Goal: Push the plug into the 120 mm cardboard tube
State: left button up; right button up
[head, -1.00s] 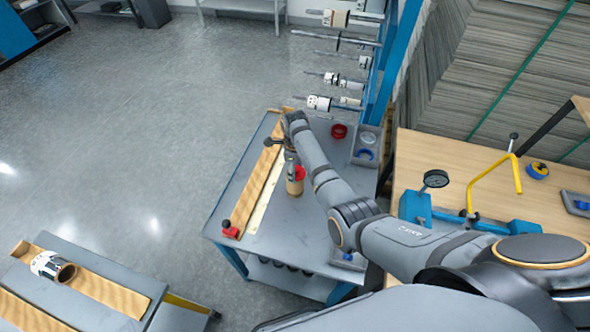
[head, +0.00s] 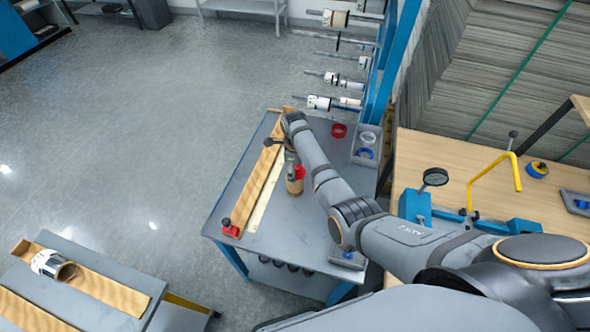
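A short brown cardboard tube (head: 295,187) stands upright on the grey bench, beside a long wooden board. A red piece (head: 299,172), which looks like the plug, shows at the tube's top right. How deep it sits in the tube is hidden. My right gripper (head: 291,167) points down at the top of the tube, against the red piece. Its fingers are small and partly hidden, so I cannot tell whether they grip the plug. My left gripper is out of view.
A red ring (head: 338,130) lies on the bench, beside a tray with a white ring (head: 369,138) and a blue ring (head: 365,153). A red clamp-like part (head: 230,228) sits at the board's near end. A rack of rolls (head: 338,80) stands behind. The bench front is clear.

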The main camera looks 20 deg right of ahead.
jog(key=o, duration=0.5)
jog(key=shift+s+f, duration=0.1)
jog(key=shift+f, duration=0.45)
jog(key=shift+c, duration=0.2)
jog(key=shift+w, duration=0.2)
notch_tip(320, 180, up, 12)
jog(key=shift+r, duration=0.1)
jog(key=shift+s, duration=0.1)
